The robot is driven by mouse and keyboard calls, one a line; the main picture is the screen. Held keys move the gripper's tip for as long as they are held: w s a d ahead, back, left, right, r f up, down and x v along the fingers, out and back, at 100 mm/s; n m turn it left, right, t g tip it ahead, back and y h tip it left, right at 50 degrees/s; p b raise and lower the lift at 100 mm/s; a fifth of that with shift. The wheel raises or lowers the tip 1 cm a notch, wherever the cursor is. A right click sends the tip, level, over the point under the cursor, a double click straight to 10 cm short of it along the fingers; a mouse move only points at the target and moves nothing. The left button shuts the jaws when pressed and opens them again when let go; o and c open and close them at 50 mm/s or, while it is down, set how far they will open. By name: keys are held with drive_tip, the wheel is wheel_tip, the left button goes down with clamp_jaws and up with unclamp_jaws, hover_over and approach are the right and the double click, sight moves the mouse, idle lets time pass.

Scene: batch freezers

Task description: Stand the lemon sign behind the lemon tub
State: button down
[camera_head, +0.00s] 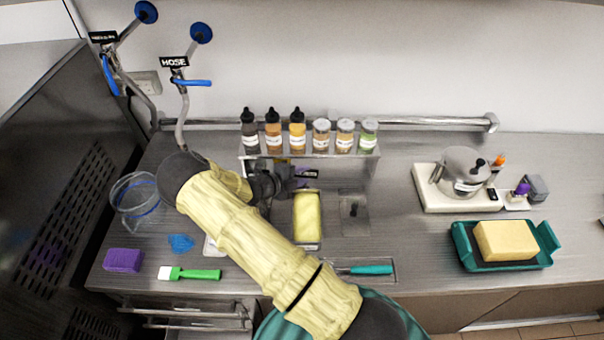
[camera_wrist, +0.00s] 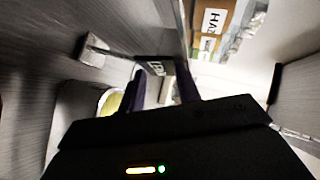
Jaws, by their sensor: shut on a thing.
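The lemon sign (camera_head: 307,174) is a small black card with white lettering. My gripper (camera_head: 298,177) is shut on it, just beyond the far end of the lemon tub. I cannot tell whether the sign touches the counter.
A shelf (camera_head: 310,156) with several bottles and jars stands behind. A tub with a dark handle (camera_head: 354,212) is right of the lemon tub. A teal-handled tool (camera_head: 371,269) lies in front.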

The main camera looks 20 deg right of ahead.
drive_tip(key=c, duration=0.6)
unclamp_jaws()
drive_tip(key=shift+s+f, duration=0.1)
drive_tip(key=shift+f, duration=0.05)
drive_tip(key=shift+f, duration=0.15)
drive_tip(key=shift+c, duration=0.5)
drive_tip(key=o, duration=0.3)
drive_tip(key=shift+r+p, duration=0.55)
drive_tip(key=shift+r, duration=0.1)
wheel_tip(320, 180, up, 8)
drive_tip(key=p, duration=0.6)
drive_tip(key=shift+r+p, duration=0.1)
drive_tip(key=shift+p, duration=0.3)
